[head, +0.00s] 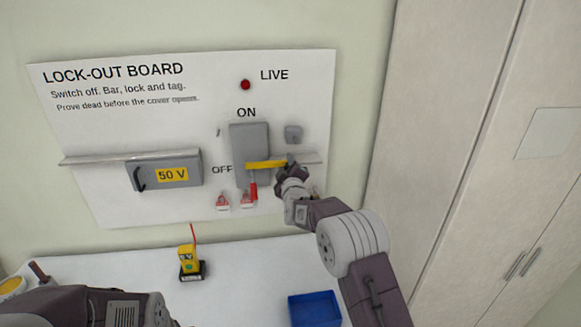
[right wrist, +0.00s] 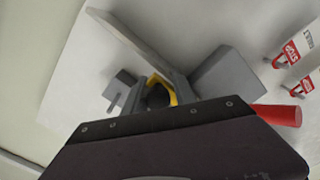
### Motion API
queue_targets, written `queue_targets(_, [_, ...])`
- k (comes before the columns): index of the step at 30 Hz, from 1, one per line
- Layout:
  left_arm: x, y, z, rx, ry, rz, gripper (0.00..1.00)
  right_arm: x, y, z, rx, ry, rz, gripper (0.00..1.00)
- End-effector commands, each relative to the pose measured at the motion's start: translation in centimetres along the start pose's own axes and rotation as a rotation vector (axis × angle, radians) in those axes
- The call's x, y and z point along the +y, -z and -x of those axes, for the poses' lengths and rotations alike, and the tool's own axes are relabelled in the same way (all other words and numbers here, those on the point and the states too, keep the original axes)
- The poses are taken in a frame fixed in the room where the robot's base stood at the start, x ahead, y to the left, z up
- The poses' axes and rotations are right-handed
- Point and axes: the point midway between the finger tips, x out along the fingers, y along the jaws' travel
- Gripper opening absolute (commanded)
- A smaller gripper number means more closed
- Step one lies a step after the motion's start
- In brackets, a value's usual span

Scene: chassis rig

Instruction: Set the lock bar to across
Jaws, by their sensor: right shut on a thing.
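The yellow lock bar (head: 265,164) lies nearly level across the lower part of the grey switch box (head: 249,140). My right gripper (head: 289,166) is shut on its right end. In the right wrist view a yellow part of the bar (right wrist: 157,82) shows beyond the gripper; my gripper hides the rest. The red switch handle (head: 253,190) points down below the bar, on the OFF side. It also shows in the right wrist view (right wrist: 278,115). My left arm shows at the lower left, but I cannot make out its gripper.
A yellow meter (head: 187,260) and a blue tray (head: 314,309) stand on the white bench (head: 245,275).

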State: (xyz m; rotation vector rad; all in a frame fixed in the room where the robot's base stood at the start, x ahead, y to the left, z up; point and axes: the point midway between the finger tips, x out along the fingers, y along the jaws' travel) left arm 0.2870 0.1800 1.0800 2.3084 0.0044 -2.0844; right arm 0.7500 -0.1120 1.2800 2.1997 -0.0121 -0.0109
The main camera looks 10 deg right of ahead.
Motion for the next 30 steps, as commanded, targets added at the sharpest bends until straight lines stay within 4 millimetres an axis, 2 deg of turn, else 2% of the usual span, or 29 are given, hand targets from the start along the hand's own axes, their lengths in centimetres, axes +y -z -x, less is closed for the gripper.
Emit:
queue_targets(1, [0.0, 0.0, 0.1, 0.000, 0.000, 0.000, 0.58, 0.2, 1.0, 0.0, 0.018, -0.004, 0.000, 0.00])
queue_targets(6, [0.0, 0.0, 0.1, 0.000, 0.000, -0.001, 0.58, 0.2, 1.0, 0.0, 0.018, -0.004, 0.000, 0.00])
queue_targets(7, [0.0, 0.0, 0.1, 0.000, 0.000, 0.000, 0.58, 0.2, 1.0, 0.0, 0.018, -0.005, 0.000, 0.38])
queue_targets(8, [0.0, 0.0, 0.1, 0.000, 0.000, 0.000, 0.58, 0.3, 1.0, 0.0, 0.018, -0.005, 0.000, 0.46])
queue_targets(20, [0.0, 0.0, -0.3, 0.000, 0.000, 0.000, 0.58, -0.1, 0.6, 0.5, 0.013, 0.001, 0.002, 0.46])
queue_targets(23, [0.0, -0.1, -1.0, 0.000, 0.000, 0.000, 0.58, -0.3, 0.5, 1.5, 0.012, 0.002, 0.002, 0.46])
queue_targets(30, [0.0, -0.3, -3.0, 0.000, 0.000, 0.000, 0.58, -0.4, 0.6, 5.5, 0.015, 0.001, 0.002, 0.46])
